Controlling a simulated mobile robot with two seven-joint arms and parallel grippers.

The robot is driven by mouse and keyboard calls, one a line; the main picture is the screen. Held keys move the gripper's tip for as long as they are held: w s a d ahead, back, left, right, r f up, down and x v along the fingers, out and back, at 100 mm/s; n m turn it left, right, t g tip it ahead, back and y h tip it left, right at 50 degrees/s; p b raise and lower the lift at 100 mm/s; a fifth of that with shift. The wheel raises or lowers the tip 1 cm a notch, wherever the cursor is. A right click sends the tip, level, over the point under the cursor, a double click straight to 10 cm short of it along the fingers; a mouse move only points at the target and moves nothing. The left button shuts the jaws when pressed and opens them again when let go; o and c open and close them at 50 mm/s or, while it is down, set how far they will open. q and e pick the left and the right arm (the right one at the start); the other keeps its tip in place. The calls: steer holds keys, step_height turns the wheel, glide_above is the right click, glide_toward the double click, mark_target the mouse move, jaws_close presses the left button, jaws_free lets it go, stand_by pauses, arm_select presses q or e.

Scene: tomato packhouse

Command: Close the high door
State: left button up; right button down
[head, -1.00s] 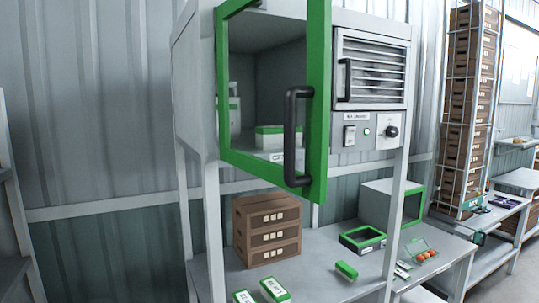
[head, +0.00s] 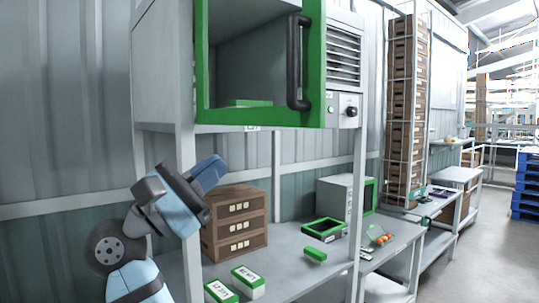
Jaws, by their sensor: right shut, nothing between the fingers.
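The high door (head: 314,75) is a green frame with a clear pane and a black upright handle (head: 298,62) on its right side. It stands partly open, its handle side swung out in front of the high grey cabinet (head: 160,75). Its top is cut off by the picture edge. My right gripper (head: 213,168) is at the lower left, below the door and apart from it. My left gripper is not in view.
Brown stacked crates (head: 236,225), green-and-white boxes (head: 248,281) and a green-rimmed tray (head: 325,231) stand on the bench below. A control panel (head: 345,112) is right of the door. Open floor (head: 490,255) lies at the far right.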

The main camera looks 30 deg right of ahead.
mark_target(286, 124)
steer(key=s+a+r+m+t+y+b, duration=0.3)
steer(key=s+a+r+m+y, duration=0.2)
steer(key=s+r+m+y, duration=0.15)
steer(key=shift+m+y, duration=0.25)
steer(key=w+d+p, duration=0.1)
steer(key=d, duration=0.3)
steer(key=w+d, duration=0.1)
steer(key=d, duration=0.4)
steer(key=w+d+p, duration=0.1)
steer(key=d, duration=0.3)
steer(key=shift+d+r+p, duration=0.25)
steer(key=shift+p, duration=0.05)
steer(key=shift+d+f+t, duration=0.1)
steer(key=shift+d+t, duration=0.15)
steer(key=shift+t, duration=0.15)
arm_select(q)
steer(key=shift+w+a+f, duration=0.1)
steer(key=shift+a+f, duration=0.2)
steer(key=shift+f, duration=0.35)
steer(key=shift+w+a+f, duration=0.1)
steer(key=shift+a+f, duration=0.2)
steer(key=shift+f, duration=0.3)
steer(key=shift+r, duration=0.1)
arm_select(e)
steer(key=shift+d, duration=0.1)
